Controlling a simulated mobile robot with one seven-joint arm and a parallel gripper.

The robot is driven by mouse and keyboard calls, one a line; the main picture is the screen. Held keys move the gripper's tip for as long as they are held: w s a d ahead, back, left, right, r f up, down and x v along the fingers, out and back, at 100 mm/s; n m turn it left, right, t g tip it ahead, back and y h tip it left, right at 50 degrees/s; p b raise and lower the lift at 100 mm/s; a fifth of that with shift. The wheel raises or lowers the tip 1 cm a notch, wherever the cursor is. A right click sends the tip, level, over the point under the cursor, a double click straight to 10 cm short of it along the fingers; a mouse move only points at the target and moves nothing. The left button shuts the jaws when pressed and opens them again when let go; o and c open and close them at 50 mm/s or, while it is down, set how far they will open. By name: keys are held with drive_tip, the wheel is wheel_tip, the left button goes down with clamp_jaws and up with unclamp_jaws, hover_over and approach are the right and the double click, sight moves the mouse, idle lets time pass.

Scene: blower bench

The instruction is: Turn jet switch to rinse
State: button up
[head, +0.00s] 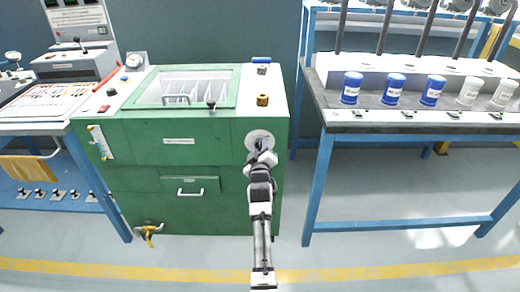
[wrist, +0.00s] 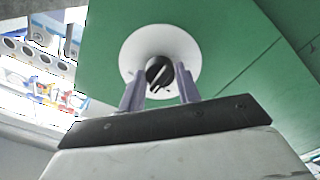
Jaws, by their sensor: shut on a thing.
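The jet switch is a dark round knob (wrist: 159,74) with a pale pointer line, on a white round dial plate (wrist: 135,52) on the front of the green machine (head: 190,150). In the head view the dial plate (head: 252,136) is at the machine's upper right front, partly hidden by my arm. My gripper (wrist: 160,85) has one finger on each side of the knob and is shut on it. The pointer line slants up to the right in the wrist view. The dial's markings are too small or hidden to read.
A yellow-handled valve (head: 149,231) sticks out low at the left. A blue-framed bench (head: 312,185) with several bottles stands close on the right.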

drive_tip(key=shift+m, duration=0.3)
drive_tip(key=m+b, duration=0.1)
drive_tip(key=m, duration=0.2)
drive_tip(key=shift+a+f+m, duration=0.1)
drive_tip(key=shift+m, duration=0.3)
drive_tip(key=m, duration=0.4)
drive_tip(key=shift+m, duration=0.3)
drive_tip(key=o, duration=1)
drive_tip(key=shift+s, duration=0.1)
drive_tip(key=s+b, duration=0.1)
drive_tip(key=s, duration=1.2)
drive_tip(key=shift+s, duration=0.35)
